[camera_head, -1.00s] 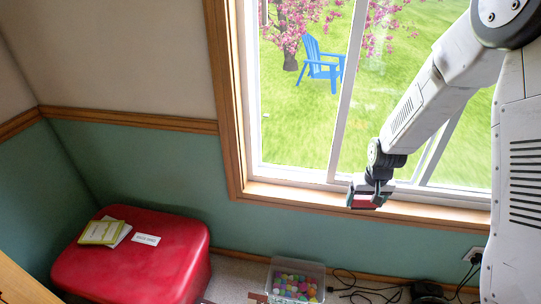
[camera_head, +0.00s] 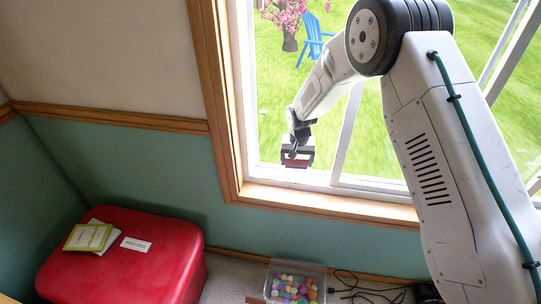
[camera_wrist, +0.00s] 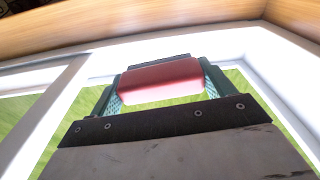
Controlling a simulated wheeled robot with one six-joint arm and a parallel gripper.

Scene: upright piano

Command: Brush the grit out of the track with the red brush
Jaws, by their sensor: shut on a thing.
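My gripper (camera_head: 297,150) is shut on the red brush (camera_head: 297,162), near the lower left corner of the window. In the wrist view the red brush (camera_wrist: 160,80) lies crosswise between the two green fingers of my gripper (camera_wrist: 163,82). The window track runs along the white bottom frame (camera_head: 345,181), below and to the right of the brush in the head view. I cannot tell whether the brush touches it. No grit can be made out at this size.
The wooden sill (camera_head: 330,203) and left wooden trim (camera_head: 215,90) border the window. A red ottoman (camera_head: 125,270) bears booklets (camera_head: 90,237) and a card. A clear bin (camera_head: 296,268) of coloured balls stands on the floor, with black cables (camera_head: 360,288) beside it.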

